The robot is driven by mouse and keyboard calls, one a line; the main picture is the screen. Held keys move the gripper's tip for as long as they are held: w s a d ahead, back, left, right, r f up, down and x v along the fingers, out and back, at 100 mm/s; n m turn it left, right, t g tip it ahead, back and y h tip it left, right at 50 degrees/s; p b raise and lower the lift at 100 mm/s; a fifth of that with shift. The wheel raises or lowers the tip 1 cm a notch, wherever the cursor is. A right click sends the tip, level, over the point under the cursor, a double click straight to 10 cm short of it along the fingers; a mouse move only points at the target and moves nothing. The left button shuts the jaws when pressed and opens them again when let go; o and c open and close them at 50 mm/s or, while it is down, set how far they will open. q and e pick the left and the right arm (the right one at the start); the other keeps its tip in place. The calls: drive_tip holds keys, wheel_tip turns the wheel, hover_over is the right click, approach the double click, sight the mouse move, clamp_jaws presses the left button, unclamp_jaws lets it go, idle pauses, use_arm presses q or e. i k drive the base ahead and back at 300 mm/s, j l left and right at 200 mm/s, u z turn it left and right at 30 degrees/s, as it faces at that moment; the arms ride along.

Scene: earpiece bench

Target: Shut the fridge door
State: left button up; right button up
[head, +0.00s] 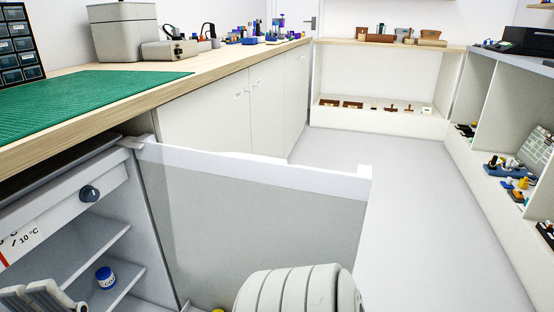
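The fridge door (270,215) stands wide open, swung out to the right from its hinge side near the bench front. Its white top edge runs across the middle of the view, and its lower part is cut off or hidden. The open fridge (88,228) is under the bench at lower left, with shelves and a round dark knob inside. Part of my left gripper (38,297) shows at the lower left corner, in front of the fridge opening. Its fingers are cut off by the frame, so I cannot tell how far apart they are. My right gripper is not in view.
A rounded white ribbed part of my arm is in front of the door at bottom centre. A blue-capped jar (106,278) stands on a fridge shelf. The bench (120,108) overhangs the fridge. Grey floor (430,220) is clear right of the door, up to open shelving (505,130).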

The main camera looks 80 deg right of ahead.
sight(220, 219)
drive_tip(key=z, duration=1.8)
drive_tip(key=j+z, duration=0.45)
drive_tip(key=i+j+z, duration=0.1)
drive_tip(key=j+z, duration=0.35)
drive_tip(key=i+l, duration=0.2)
